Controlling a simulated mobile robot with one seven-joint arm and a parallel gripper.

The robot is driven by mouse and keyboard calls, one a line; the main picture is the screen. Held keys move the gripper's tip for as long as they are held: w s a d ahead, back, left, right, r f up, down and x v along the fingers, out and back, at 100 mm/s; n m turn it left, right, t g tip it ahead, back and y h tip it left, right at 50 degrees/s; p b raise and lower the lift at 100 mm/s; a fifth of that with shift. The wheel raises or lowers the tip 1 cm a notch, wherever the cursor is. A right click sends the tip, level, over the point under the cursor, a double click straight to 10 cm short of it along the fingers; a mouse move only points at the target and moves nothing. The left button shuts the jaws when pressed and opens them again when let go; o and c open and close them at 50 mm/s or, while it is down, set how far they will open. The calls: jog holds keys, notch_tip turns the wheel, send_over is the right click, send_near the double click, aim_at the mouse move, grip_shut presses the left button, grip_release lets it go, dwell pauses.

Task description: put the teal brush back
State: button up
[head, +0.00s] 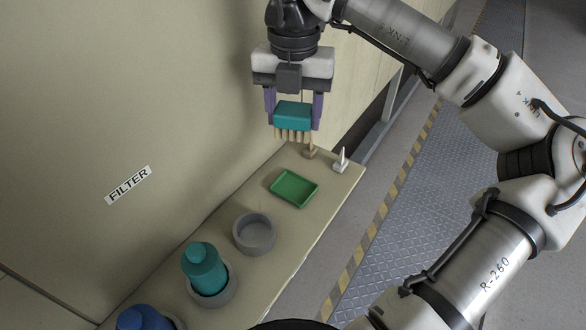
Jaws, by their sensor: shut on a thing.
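The teal brush (293,115) has a teal block body and pale bristles pointing down. My gripper (293,108) is shut on the brush, with a purple finger on each side of it. It holds the brush upright, seemingly above the far end of the beige shelf (221,306). A green tray (293,188) lies on the shelf below and nearer than the brush, and looks empty. Whether the bristles touch anything behind is hard to tell.
An empty grey ring holder (254,234) sits nearer than the tray. A teal bottle (205,268) stands in another holder, and a blue bottle (143,319) is at the bottom edge. A small white pointed item (341,159) stands at the far end. A wall labelled FILTER (128,185) borders the left.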

notch_tip(320, 180, down, 13)
jog(key=shift+f+p, duration=0.1)
jog(key=shift+p, duration=0.6)
jog(key=shift+f, duration=0.4)
jog(key=shift+f+b, duration=0.2)
jog(key=shift+b, duration=0.1)
jog(key=o, duration=1)
jog(key=shift+c, duration=0.2)
jog(key=shift+r, duration=0.1)
notch_tip(320, 180, up, 12)
jog(key=shift+r+b, duration=0.15)
jog(key=shift+b, duration=0.55)
